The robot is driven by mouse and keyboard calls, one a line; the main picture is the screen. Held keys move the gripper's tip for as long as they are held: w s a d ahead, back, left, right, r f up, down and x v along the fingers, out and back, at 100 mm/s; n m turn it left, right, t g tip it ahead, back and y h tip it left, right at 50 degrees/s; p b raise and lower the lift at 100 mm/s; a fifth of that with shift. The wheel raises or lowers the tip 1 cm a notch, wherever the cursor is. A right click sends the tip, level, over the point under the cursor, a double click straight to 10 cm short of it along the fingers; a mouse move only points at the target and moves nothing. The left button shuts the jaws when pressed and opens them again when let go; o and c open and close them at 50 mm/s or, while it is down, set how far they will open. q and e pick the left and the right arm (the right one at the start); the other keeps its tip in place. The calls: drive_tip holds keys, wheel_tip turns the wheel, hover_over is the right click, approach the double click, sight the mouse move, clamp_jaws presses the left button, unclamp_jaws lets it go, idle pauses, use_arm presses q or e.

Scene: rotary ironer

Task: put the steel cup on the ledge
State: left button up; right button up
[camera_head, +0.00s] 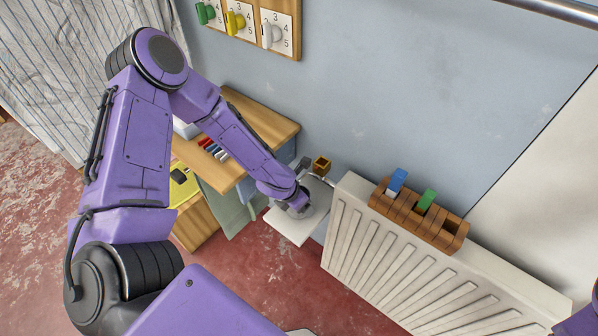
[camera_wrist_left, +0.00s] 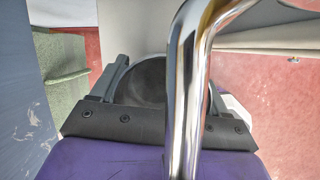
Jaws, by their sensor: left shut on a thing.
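My left gripper (camera_head: 300,206) is low at the left end of the radiator, over a small white ledge (camera_head: 284,228). In the left wrist view the gripper (camera_wrist_left: 160,92) is shut on a dark grey round thing (camera_wrist_left: 143,82), which I take to be the steel cup. A chrome pipe (camera_wrist_left: 186,90) crosses in front and hides part of it. In the head view the hand hides the cup, so I cannot tell whether it touches the ledge. My right gripper is not in view.
The white radiator (camera_head: 400,262) stands right of the gripper, with a wooden slotted rack (camera_head: 418,215) on top holding a blue and a green piece. A small brown box (camera_head: 322,165) sits behind the gripper. A wooden desk (camera_head: 262,122) stands to the left.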

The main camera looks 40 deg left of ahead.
use_arm(q)
drive_tip(key=shift+a+f, duration=0.1)
drive_tip(key=shift+f, duration=0.2)
drive_tip(key=shift+s+f, duration=0.1)
drive_tip(key=shift+f, duration=0.05)
drive_tip(key=o, duration=1.1)
drive_tip(key=shift+r, duration=0.25)
drive_tip(key=p+v, duration=0.4)
drive_tip(key=v, duration=0.8)
drive_tip(key=s+f+m+y, duration=0.1)
drive_tip(key=s+f+m, duration=0.3)
drive_tip(key=m, duration=0.5)
drive_tip(key=s+a+f+m+y, duration=0.1)
drive_tip(key=s+f+m+y, duration=0.1)
drive_tip(key=s+f+m, duration=0.3)
drive_tip(key=s+f+m+g+y, duration=0.1)
drive_tip(key=s+f+m, duration=0.4)
drive_tip(key=s+m, duration=0.5)
drive_tip(key=shift+s+a+f+m, duration=0.1)
drive_tip(key=shift+m, duration=0.55)
drive_tip(key=shift+s+a+m, duration=0.1)
drive_tip(key=shift+m, duration=0.55)
